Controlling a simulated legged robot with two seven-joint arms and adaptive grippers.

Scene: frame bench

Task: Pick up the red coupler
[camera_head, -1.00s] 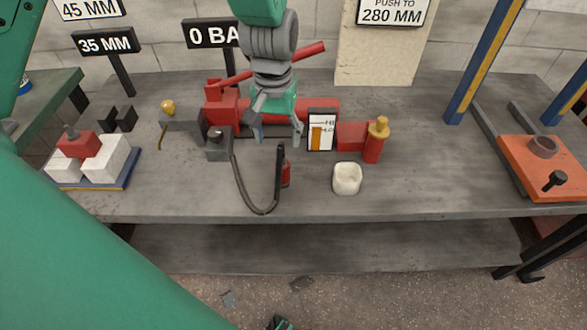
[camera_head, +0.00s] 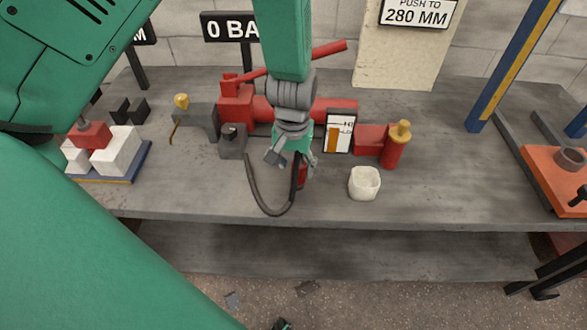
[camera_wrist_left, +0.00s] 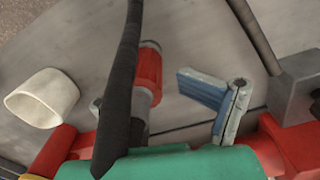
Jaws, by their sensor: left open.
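The red coupler (camera_head: 302,174) is at the end of the black hose (camera_head: 262,203), near the front of the bench, partly hidden by my left gripper. In the left wrist view the red coupler (camera_wrist_left: 149,66) shows between the open fingers, with a grey part below it and the black hose (camera_wrist_left: 122,90) crossing in front. My left gripper (camera_head: 291,164) is open, over and around the coupler from above. In the wrist view one blue-padded finger is right of the coupler; the other is mostly hidden behind the hose. I cannot tell whether either touches it. My right gripper is not in view.
A red pump body (camera_head: 374,140) with a brass-topped cylinder stands behind. A gauge card (camera_head: 339,132) leans there. A white cup (camera_head: 364,184) stands to the right of the coupler. A blue tray (camera_head: 136,167) with white blocks lies at left. Bench front is mostly clear.

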